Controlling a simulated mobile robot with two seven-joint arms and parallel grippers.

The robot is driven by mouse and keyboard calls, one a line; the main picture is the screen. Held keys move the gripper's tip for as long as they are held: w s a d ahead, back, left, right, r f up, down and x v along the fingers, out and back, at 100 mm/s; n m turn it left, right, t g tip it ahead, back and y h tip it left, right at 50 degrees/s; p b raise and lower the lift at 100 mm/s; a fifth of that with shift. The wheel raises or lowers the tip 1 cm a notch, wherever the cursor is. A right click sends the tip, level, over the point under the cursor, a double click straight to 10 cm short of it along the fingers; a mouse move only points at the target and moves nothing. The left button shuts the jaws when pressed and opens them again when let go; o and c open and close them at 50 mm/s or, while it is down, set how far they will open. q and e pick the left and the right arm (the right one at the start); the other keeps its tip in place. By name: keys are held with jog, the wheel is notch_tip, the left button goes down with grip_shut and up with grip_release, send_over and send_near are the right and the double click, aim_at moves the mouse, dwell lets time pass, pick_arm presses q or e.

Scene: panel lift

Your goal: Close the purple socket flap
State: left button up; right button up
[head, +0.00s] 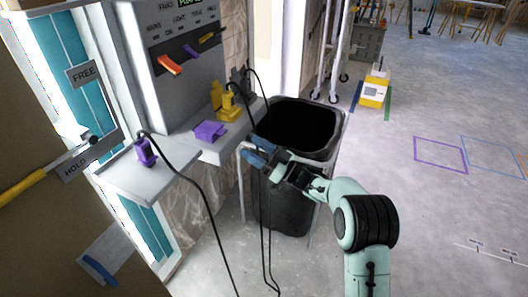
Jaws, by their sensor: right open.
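The purple socket (210,131) sits on the lower light-grey ledge below the control panel. It looks low and broad, with a slab-like top; at this size I cannot tell how far open its flap is. My right gripper (258,152) has blue fingertips and is open and empty. It is to the right of the purple socket and lower in the picture, in front of the black bin, apart from the socket. My left gripper is not in view.
A yellow socket (229,110) stands just behind the purple one. A purple plug (146,152) with a black cable stands on the left shelf (140,183). Black cables hang in front of the ledge. A black bin (325,112) stands right of the ledge. Open floor lies further right.

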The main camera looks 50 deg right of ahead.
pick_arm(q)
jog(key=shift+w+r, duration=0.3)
pick_arm(e)
jog(key=shift+v, duration=1.55)
jog(key=shift+r, duration=0.15)
